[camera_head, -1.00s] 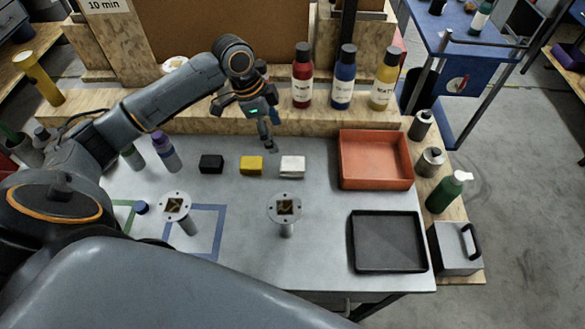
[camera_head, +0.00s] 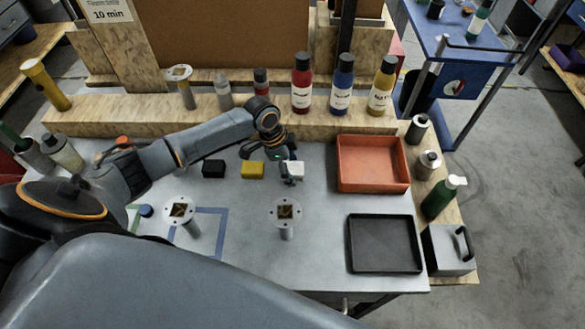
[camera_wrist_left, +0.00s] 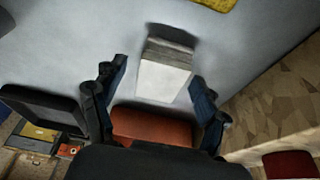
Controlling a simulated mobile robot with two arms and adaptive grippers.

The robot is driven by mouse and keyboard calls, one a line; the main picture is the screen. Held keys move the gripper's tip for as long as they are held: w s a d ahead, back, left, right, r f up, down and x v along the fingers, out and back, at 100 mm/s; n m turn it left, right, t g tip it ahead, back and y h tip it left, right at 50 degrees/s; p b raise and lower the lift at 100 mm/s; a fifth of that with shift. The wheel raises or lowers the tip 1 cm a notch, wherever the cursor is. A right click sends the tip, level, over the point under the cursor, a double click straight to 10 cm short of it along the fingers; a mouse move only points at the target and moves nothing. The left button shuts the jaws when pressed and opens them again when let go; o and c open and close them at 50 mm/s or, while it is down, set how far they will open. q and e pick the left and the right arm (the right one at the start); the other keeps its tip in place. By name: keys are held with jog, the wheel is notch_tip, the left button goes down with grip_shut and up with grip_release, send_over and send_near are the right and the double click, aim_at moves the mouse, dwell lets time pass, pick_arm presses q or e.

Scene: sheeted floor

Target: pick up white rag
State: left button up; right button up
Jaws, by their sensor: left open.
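The white rag (camera_head: 293,169) is a small folded block on the grey table, to the right of a yellow block. It also shows in the left wrist view (camera_wrist_left: 163,78), between and just beyond my fingers. My left gripper (camera_head: 289,178) is open above the rag, and a finger hides part of the rag in the head view. In the left wrist view the two fingers of my left gripper (camera_wrist_left: 160,90) stand apart on either side of the rag, with gaps to it. My right gripper is not in view.
A yellow block (camera_head: 252,170) and a black block (camera_head: 213,168) lie left of the rag. A red tray (camera_head: 372,187) and a black tray (camera_head: 386,268) are on the right. A metal post (camera_head: 286,214) stands in front. Bottles (camera_head: 301,88) line the wooden ledge behind.

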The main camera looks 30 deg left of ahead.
pick_arm(q)
jog(key=shift+c, duration=0.2)
jog(key=c, duration=1.2)
jog(key=shift+r, duration=0.1)
jog(key=shift+r, duration=0.55)
jog(key=s+a+r+b, duration=0.5)
jog(key=a+r, duration=0.6)
jog(key=a, duration=0.2)
jog(key=shift+r, duration=0.35)
jog(key=shift+s, duration=0.1)
